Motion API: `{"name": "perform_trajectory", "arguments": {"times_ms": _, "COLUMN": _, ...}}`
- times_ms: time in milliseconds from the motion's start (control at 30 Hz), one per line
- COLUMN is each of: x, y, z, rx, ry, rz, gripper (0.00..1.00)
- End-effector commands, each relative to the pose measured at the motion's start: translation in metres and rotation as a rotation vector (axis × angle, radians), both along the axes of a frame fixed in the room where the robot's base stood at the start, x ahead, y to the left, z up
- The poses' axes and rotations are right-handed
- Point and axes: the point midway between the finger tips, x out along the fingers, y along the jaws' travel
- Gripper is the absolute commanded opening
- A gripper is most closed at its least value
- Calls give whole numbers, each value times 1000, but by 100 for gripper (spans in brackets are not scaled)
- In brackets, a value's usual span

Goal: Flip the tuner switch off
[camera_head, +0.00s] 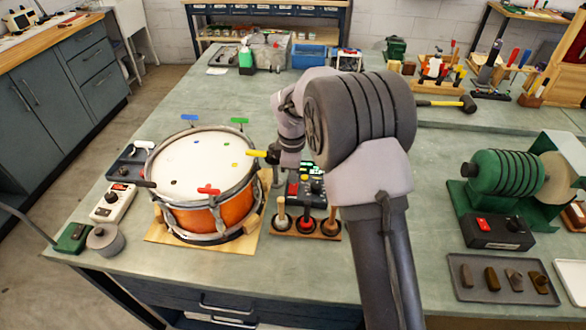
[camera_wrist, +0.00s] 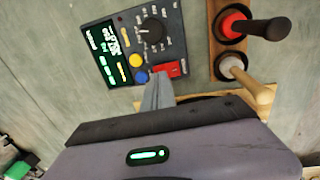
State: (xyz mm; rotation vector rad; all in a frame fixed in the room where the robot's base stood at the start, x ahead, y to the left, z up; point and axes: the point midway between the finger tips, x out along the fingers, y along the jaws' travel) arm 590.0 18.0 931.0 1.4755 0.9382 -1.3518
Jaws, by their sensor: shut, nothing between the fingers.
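The tuner (camera_wrist: 140,45) is a dark box with a lit green display (camera_wrist: 103,53), a black knob (camera_wrist: 151,32), yellow and blue buttons and a red switch (camera_wrist: 170,69). In the head view the tuner (camera_head: 293,190) is partly hidden by my arm, between the drum and the tool rack. My gripper (camera_wrist: 157,82) is shut and empty. Its grey fingertips overlap the tuner's lower edge in the wrist view, beside the blue button and just left of the red switch. I cannot tell whether they touch the tuner.
An orange drum (camera_head: 187,216) stands left of the tuner. A wooden rack (camera_wrist: 217,50) with red and pale round-headed, handled tools lies close to the tuner. A green grinder (camera_head: 500,172) and a small tray (camera_head: 475,292) are at the right.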

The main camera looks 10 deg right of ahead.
Motion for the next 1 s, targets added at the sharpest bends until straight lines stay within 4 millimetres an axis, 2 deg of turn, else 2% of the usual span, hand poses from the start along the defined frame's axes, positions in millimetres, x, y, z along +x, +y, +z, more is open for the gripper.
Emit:
{"name": "perform_trajectory", "arguments": {"times_ms": 33, "x": 1, "y": 0, "z": -9, "rx": 0, "ry": 0, "rz": 0, "gripper": 0}}
{"name": "perform_trajectory", "arguments": {"times_ms": 200, "x": 2, "y": -1, "z": -17, "rx": 0, "ry": -1, "rz": -1, "gripper": 0}}
{"name": "perform_trajectory", "arguments": {"times_ms": 767, "x": 4, "y": -1, "z": -22, "rx": 0, "ry": 0, "rz": -1, "gripper": 0}}
{"name": "perform_trajectory", "arguments": {"times_ms": 1000, "x": -3, "y": 1, "z": -21, "rx": 1, "ry": 2, "rz": -1, "gripper": 0}}
